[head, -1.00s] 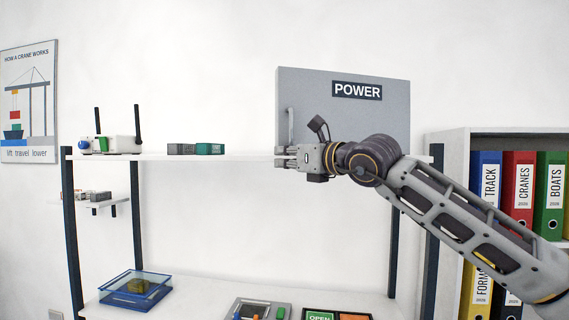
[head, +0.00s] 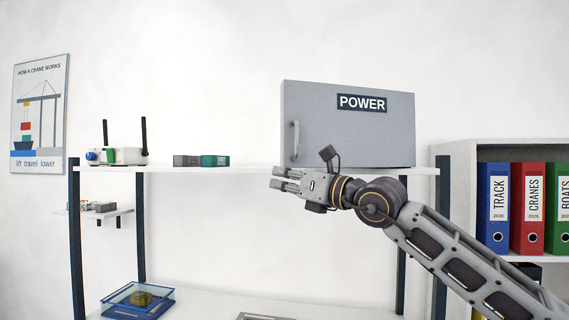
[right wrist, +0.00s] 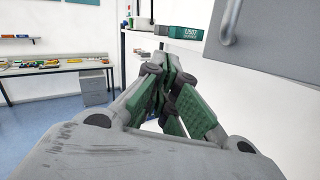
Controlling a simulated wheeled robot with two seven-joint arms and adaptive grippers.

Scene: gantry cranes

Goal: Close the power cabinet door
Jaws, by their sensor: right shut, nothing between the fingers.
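The grey power cabinet (head: 350,130) stands on the upper shelf in the head view, its front covered by a flat door with a POWER label. The door's upright handle (head: 295,140) is at its left edge. The door looks flush with the cabinet; a small gap cannot be ruled out. My right gripper (head: 279,179) is shut and empty, just below and left of the handle, apart from it. In the right wrist view the handle (right wrist: 231,20) and lower door corner (right wrist: 268,45) are at the upper right of the fingers. My left gripper is not in view.
The upper shelf (head: 250,169) also holds a white router (head: 125,155) and grey and green boxes (head: 201,160). A binder case (head: 458,150) stands at the right. A blue tray (head: 137,300) sits on the lower shelf. Room in front of the shelf is free.

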